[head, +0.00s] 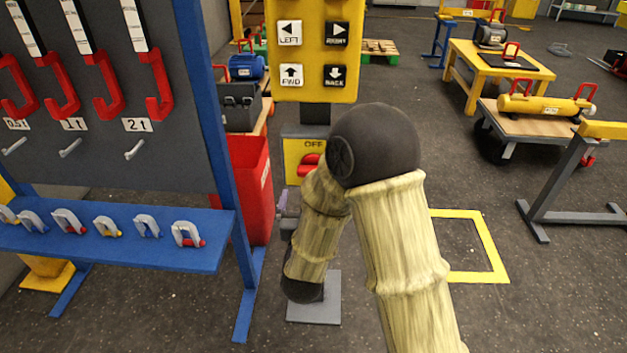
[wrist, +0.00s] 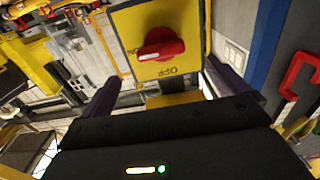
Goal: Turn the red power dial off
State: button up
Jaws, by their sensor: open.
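The red power dial (wrist: 160,46) sits on a yellow panel (wrist: 127,19). In the wrist view its grip bar lies roughly crosswise, and the word OFF on the panel reads upside down. In the head view the dial (head: 309,162) shows below the OFF label, partly hidden by my arm. My gripper (wrist: 161,90) is open, with its dark purple fingers apart and nothing between them. In the wrist view the dial appears beyond the fingertips, between their lines; I see no contact. In the head view only a small part of the gripper (head: 284,203) shows beside the arm.
A yellow button box (head: 313,50) stands above the dial panel. A red bin (head: 252,190) and a blue-framed tool rack (head: 222,150) with hooks and shackles stand close on the left. The floor to the right has a yellow square outline (head: 480,277).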

jog(key=w, duration=0.8)
jog(key=shift+w, duration=0.3)
jog(key=shift+d, duration=0.1)
jog(key=c, duration=1)
